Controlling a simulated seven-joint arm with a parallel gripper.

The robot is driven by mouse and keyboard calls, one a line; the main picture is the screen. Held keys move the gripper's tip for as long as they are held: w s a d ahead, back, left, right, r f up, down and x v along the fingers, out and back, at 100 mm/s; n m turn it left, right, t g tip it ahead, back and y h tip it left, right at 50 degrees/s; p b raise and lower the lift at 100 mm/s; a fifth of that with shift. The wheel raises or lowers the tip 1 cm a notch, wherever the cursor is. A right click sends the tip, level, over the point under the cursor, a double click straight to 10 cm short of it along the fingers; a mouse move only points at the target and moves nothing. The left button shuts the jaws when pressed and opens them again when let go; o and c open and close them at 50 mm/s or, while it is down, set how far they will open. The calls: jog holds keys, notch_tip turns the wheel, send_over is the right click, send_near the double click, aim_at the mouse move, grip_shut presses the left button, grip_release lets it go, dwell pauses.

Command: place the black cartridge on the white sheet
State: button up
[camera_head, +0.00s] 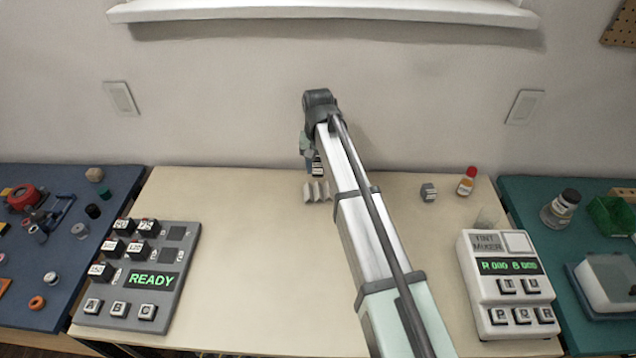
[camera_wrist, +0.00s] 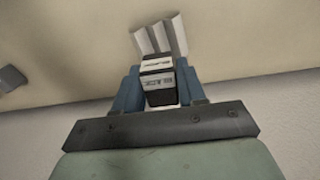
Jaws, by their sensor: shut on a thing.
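The black cartridge (camera_wrist: 158,82) has white labels with dark lettering and sits between the blue fingers of my gripper (camera_wrist: 159,88), which is shut on it. In the head view the cartridge (camera_head: 318,170) shows as a small dark and white block below my gripper (camera_head: 312,163), near the back edge of the table. A white sheet (camera_head: 317,191), folded in zigzag ridges, stands on the table just in front of the cartridge. In the wrist view the sheet (camera_wrist: 159,38) appears just beyond the cartridge. I cannot tell whether they touch.
A grey block (camera_head: 428,192) and an orange-labelled bottle (camera_head: 467,181) stand right of my arm. The table (camera_head: 240,250) between panel and arm is clear.

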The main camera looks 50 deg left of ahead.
aim_at(318, 163)
jog(key=shift+f, duration=3.3)
jog(key=shift+f, duration=0.2)
jog(key=o, duration=1.1)
jog(key=shift+c, duration=0.2)
jog(key=shift+r, duration=0.2)
notch_tip(318, 163, up, 12)
